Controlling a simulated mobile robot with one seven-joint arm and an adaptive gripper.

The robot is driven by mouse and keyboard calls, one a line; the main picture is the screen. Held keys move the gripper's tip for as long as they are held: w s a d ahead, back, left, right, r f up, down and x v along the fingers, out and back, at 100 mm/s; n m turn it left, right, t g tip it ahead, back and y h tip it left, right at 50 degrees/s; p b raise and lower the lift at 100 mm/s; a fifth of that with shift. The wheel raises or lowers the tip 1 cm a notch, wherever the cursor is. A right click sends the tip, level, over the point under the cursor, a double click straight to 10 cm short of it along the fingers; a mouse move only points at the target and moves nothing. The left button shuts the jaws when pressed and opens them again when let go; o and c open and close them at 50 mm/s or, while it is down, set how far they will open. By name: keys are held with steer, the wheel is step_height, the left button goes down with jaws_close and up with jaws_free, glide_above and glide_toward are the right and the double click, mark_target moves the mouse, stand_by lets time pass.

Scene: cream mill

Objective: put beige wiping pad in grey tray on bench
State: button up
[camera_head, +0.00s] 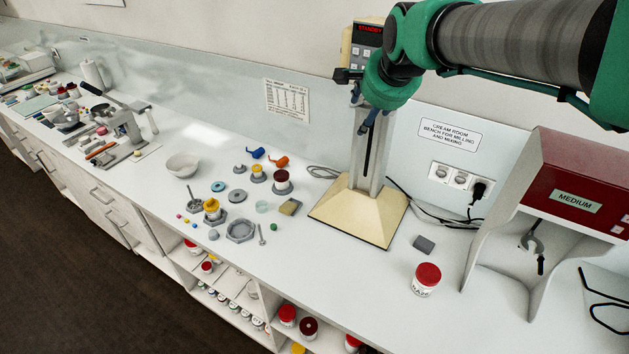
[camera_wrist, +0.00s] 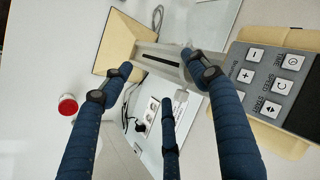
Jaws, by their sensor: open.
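The beige wiping pad (camera_head: 290,207) lies flat on the bench in the head view, left of the stand's cream base. A grey hexagonal tray (camera_head: 241,230) sits left of the pad, nearer the front edge, and looks empty. My gripper (camera_head: 364,112) is high above the bench, in front of the cream mixer stand and well above and right of the pad. In the wrist view my gripper (camera_wrist: 158,64) has its blue fingers spread with nothing between them. Neither pad nor tray can be made out in the wrist view.
The mixer stand (camera_head: 347,212) rises close to my gripper; its keypad (camera_wrist: 272,82) fills the wrist view's right. A red-lidded jar (camera_head: 426,280) and dark grey block (camera_head: 424,245) stand to its right. Jars and small parts crowd around the tray. A white bowl (camera_head: 183,165) stands farther left.

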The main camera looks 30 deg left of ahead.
steer(key=a+p, duration=0.1)
steer(key=a, duration=0.8)
steer(key=m+g+h+p, duration=0.3)
steer(key=m+g+h, duration=0.25)
steer(key=m, duration=0.85)
glide_above(289, 206)
step_height(289, 206, down, 36)
steer(key=shift+f+g+y, duration=0.2)
steer(key=shift+g+y, duration=0.15)
steer(key=shift+y, duration=0.1)
steer(key=shift+w+f, duration=0.1)
steer(key=shift+f, duration=4.2)
